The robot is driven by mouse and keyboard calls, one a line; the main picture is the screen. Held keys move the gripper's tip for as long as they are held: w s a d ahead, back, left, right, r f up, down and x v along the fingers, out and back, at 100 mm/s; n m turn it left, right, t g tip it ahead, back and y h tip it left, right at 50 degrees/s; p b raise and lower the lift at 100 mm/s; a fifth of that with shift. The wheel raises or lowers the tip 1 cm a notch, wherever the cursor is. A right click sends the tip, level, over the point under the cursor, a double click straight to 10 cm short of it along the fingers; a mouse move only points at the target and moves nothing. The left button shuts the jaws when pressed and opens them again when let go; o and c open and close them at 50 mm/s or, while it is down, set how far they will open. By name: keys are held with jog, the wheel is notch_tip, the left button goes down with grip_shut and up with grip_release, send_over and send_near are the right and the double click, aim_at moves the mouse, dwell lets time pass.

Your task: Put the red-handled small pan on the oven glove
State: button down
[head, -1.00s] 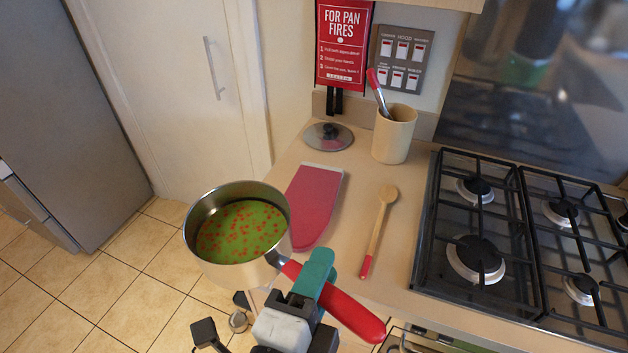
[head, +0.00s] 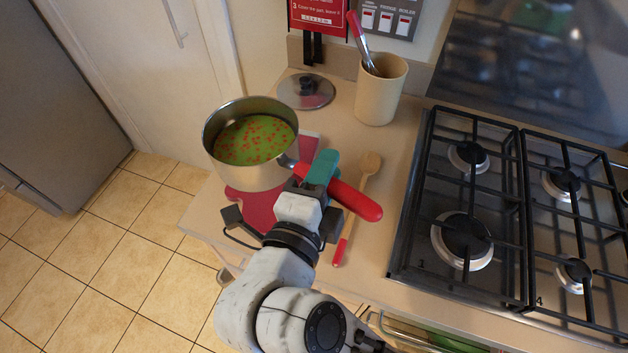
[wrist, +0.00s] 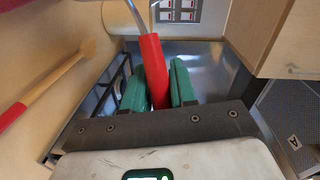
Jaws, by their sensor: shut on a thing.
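The small pan (head: 247,170) is steel with a red handle (head: 358,201) and holds green soup with red bits. My gripper (head: 318,170) is shut on the red handle; its green fingers (wrist: 160,88) lie on both sides of the handle in the wrist view. The pan is roughly level and overlaps the oven glove in the head view. The oven glove (head: 252,207) is red with a pale end and lies on the counter, partly hidden by the pan and my gripper. I cannot tell whether the pan touches it.
A wooden spoon (head: 367,168) lies right of the glove, partly behind the handle. The gas hob (head: 408,235) is to the right. The counter's front-left edge drops to the tiled floor.

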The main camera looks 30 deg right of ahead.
jog(key=w+d+f, duration=0.5)
jog(key=d+f, duration=0.1)
jog(key=f, duration=0.4)
jog(key=shift+w, duration=0.15)
jog(key=c, duration=1.4)
grip_release()
jog(key=shift+d+f, duration=0.1)
jog(key=shift+f, duration=0.15)
jog(key=o, duration=0.5)
jog(key=b+v, duration=0.2)
jog(key=v, duration=1)
